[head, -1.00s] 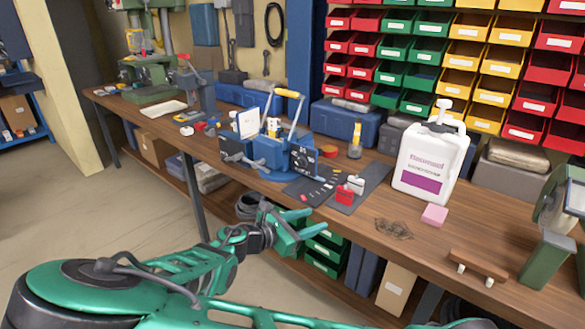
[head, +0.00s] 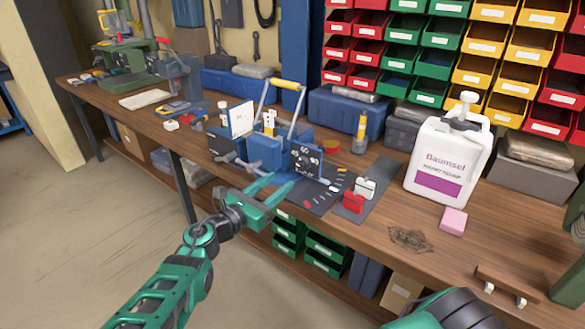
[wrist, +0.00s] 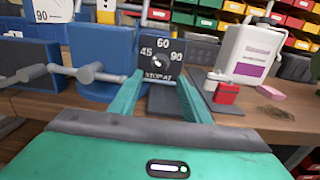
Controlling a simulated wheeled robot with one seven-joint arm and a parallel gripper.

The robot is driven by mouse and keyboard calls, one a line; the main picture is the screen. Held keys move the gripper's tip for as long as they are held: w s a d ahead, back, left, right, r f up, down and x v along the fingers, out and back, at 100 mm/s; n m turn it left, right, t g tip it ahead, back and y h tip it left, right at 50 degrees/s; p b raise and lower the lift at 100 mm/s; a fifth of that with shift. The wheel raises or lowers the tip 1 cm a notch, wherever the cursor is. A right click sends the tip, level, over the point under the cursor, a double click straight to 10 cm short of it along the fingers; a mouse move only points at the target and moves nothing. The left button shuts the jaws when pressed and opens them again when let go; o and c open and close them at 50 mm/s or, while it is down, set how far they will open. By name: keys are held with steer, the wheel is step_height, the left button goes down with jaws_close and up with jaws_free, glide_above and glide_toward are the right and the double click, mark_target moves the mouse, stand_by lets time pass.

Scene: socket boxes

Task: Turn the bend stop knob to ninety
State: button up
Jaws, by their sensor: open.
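The bend stop knob (wrist: 159,60) is on a dark plate marked 45, 60 and 90 (wrist: 174,46), on the front of a blue bending tool (wrist: 98,52). In the head view the dark plate (head: 305,160) shows at the right of the blue bender (head: 264,153). The knob's pointer is too small to read surely. My green gripper (head: 278,189) is open and empty, in front of the bender and pointing at the dial. In the wrist view its fingers (wrist: 155,95) stand apart, below and to either side of the knob, not touching it.
A red block (head: 353,202) and a white block (head: 365,187) stand on a dark mat right of the bender. A white jug (head: 446,165), a pink block (head: 453,221) and steel wool (head: 409,239) are farther right. A yellow-gripped lever (head: 286,84) rises above the bender.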

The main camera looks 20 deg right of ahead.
mark_target(299, 166)
steer(key=x, duration=0.9)
steer(key=shift+d, duration=0.1)
steer(key=c, duration=1)
